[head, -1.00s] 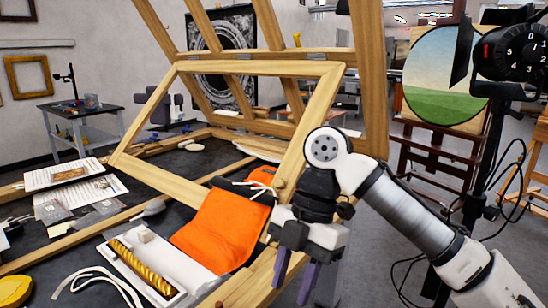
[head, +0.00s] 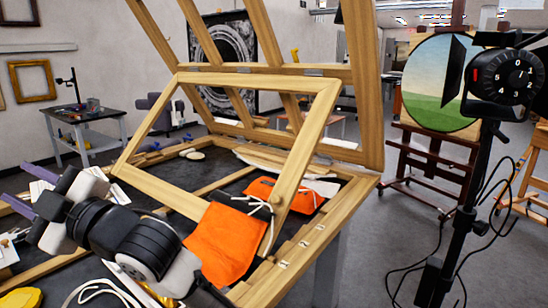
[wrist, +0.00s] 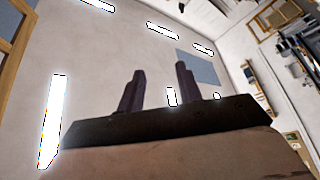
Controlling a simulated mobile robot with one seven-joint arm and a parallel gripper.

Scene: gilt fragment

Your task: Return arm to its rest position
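My gripper (head: 30,188) is at the left of the head view, raised over the left part of the worktable and pointing left. Its two purple fingers stand apart with nothing between them. In the wrist view my gripper (wrist: 157,90) shows the same two fingers apart, against a pale wall and ceiling lights.
A tilted wooden frame (head: 255,68) stands over the dark worktable.

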